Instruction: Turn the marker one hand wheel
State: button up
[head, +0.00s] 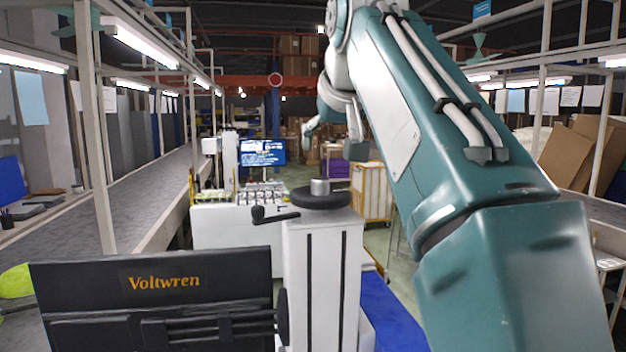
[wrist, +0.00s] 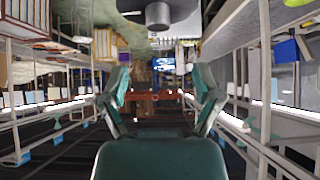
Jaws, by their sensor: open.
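A black hand wheel (head: 325,199) with a grey hub (head: 319,187) lies flat on top of a white column (head: 322,265) in the middle of the head view. A black crank handle (head: 272,215) sticks out to its left. I see no readable marker number on them. The wrist view is upside down; a grey cylinder, seemingly the hub (wrist: 158,14), shows at its top edge. My gripper (wrist: 161,80) is open and empty, its teal fingers spread apart. In the head view my gripper is small and partly hidden by my arm, above and beyond the wheel, not touching it.
A black Voltwren panel (head: 150,300) stands at the front left. Behind the column are a white bench (head: 222,228) with several small items and a blue screen (head: 262,152). A conveyor (head: 140,196) runs along the left. A yellow-framed cart (head: 372,192) stands beyond.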

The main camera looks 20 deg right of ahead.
aim_at(320, 178)
jog(key=x, duration=1)
jog(key=shift+w+d+f, duration=0.1)
jog(key=shift+w+f, duration=0.1)
jog(key=shift+w, duration=0.1)
grip_shut()
